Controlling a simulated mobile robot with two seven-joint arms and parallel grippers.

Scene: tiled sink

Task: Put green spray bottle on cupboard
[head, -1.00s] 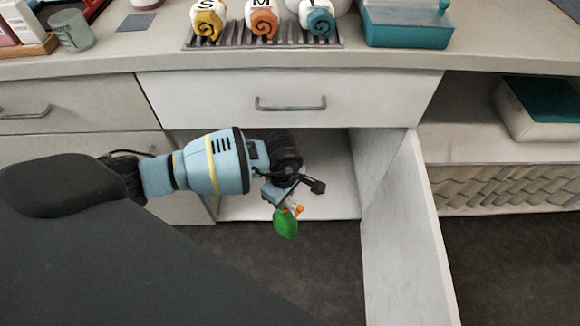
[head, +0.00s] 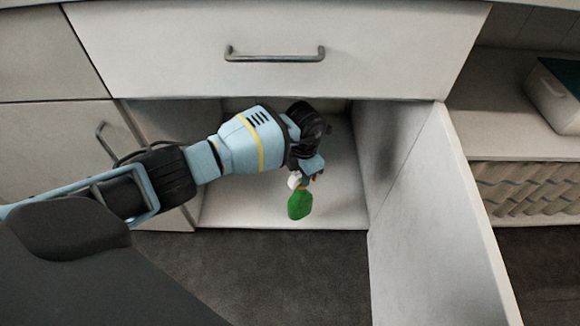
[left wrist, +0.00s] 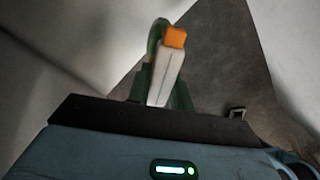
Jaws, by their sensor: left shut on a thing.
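The green spray bottle (head: 300,205) hangs below my left gripper (head: 305,178) in the head view, at the front of the open cupboard (head: 340,190). My left gripper is shut on the bottle near its white and orange spray head. In the left wrist view the spray head (left wrist: 168,70) shows close up between the fingers, with its orange nozzle tip and some green behind. The bottle appears to be over the cupboard floor near its front edge; whether it touches the floor I cannot tell. My right gripper is not in view.
The open cupboard door (head: 435,205) stands out at the right of the opening. A closed drawer (head: 280,50) with a handle is above. At the right, a shelf holds a box (head: 555,95) above a woven basket (head: 525,188).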

